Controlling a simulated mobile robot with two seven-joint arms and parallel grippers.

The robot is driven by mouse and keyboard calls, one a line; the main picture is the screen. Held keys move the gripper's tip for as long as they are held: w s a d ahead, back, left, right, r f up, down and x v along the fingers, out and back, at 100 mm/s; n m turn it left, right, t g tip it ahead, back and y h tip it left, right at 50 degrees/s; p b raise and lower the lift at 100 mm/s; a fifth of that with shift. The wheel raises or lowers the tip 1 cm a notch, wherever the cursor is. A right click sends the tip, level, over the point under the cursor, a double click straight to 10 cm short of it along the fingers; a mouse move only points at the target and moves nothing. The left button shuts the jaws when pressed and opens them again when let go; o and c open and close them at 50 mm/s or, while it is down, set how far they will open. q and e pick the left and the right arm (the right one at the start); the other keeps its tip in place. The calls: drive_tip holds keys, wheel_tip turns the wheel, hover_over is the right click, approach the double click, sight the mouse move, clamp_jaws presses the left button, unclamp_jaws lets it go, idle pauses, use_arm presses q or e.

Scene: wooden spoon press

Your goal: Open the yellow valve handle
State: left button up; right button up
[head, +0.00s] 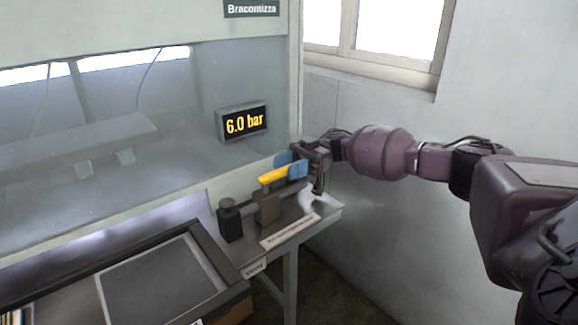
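The handle points to the right, toward my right gripper (293,164). My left gripper is not in view.
A pressure display (244,122) reads 6.0 bar. A dark knob (230,218) stands left of the valve. A window pane (150,110) rises behind the ledge. A grey panel (160,283) lies at the front left. The wall (500,90) is at right.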

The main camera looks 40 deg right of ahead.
drive_tip(key=shift+o, duration=0.3)
drive_tip(key=shift+d, duration=0.1)
drive_tip(key=shift+d, duration=0.25)
drive_tip(key=d+b, duration=0.2)
drive_tip(key=d, duration=0.8)
drive_tip(key=shift+w, duration=0.15)
